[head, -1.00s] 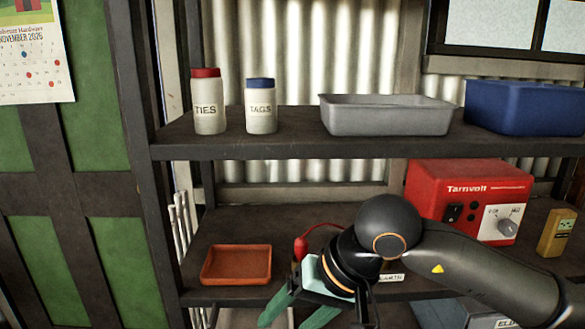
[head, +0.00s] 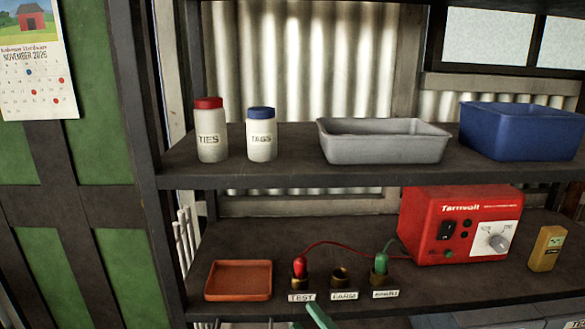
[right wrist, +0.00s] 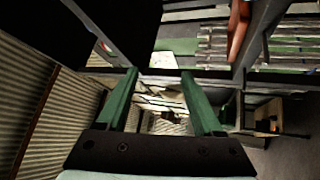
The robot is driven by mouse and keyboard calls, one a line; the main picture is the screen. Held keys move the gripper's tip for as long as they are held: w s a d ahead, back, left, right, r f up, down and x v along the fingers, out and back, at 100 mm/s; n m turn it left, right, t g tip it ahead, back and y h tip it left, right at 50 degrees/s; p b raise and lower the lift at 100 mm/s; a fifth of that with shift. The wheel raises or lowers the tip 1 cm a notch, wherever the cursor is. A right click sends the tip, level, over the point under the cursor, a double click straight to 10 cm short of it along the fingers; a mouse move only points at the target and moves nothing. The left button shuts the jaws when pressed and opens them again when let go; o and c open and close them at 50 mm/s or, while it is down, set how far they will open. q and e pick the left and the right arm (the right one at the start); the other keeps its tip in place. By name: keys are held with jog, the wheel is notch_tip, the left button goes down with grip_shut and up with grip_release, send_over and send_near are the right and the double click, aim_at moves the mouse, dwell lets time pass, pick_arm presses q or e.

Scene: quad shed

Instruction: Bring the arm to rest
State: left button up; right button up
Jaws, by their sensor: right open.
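My right gripper shows in the head view only as a green fingertip (head: 320,316) at the bottom edge, just below the front edge of the lower shelf. In the right wrist view my right gripper (right wrist: 159,82) has its two green fingers well apart, with nothing held between them. The rest of the right arm is out of the head view. My left gripper is not in view.
On the lower shelf (head: 330,232), a red plug (head: 299,268) stands in the socket labelled TEST, a green plug (head: 380,264) in the right socket. The middle socket (head: 340,276) is empty. An orange tray (head: 238,280) and red Tarnvolt box (head: 425,225) flank them.

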jog(key=s+d+f+m+g+h+p, duration=0.1)
jog(key=s+d+f+m+h, duration=0.25)
jog(key=f+m, duration=0.45)
jog(key=s+d+f+m+g+h+p, duration=0.1)
jog(key=s+d+f+m+g+h, duration=0.1)
jog(key=d+f+m+h, duration=0.55)
jog(key=s+d+f+m+g, duration=0.2)
jog(key=s+f+m+g, duration=0.3)
jog(key=s+f, duration=0.7)
jog(key=shift+d+f+m, duration=0.35)
jog(key=shift+f, duration=0.45)
jog(key=shift+s, duration=0.1)
jog(key=shift+d, duration=0.1)
